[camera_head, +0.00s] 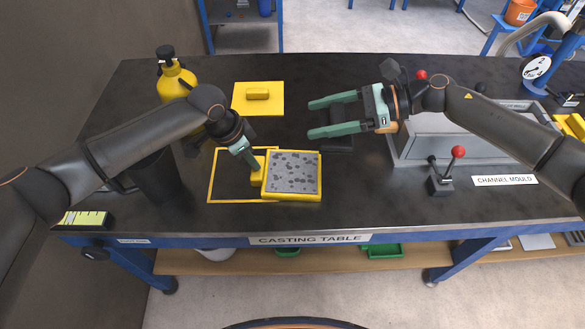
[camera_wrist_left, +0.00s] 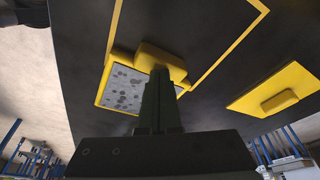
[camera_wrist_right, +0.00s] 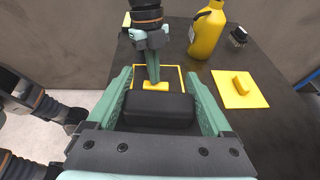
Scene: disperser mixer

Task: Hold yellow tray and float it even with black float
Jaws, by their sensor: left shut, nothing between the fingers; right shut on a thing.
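The yellow tray (camera_head: 292,197) holds a grey speckled mix (camera_head: 292,172), uneven with dark spots. Its block handle (camera_head: 257,168) is on its left side; the tray also shows in the left wrist view (camera_wrist_left: 101,92). My left gripper (camera_head: 254,168) is shut with its fingertips at this handle, with nothing between the fingers; whether they touch it I cannot tell. My right gripper (camera_head: 334,116) is behind and right of the tray, shut on the black float (camera_wrist_right: 158,110), a dark block between its widely spaced fingers. The float is apart from the tray.
A yellow outline (camera_head: 211,180) lies on the dark table, partly under or behind the tray. A yellow handled plate (camera_head: 270,106) and a yellow bottle (camera_head: 176,84) stand behind. A grey channel mould (camera_head: 440,146) and red-knobbed lever (camera_head: 441,183) are right. A dark cylinder (camera_head: 155,175) is left.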

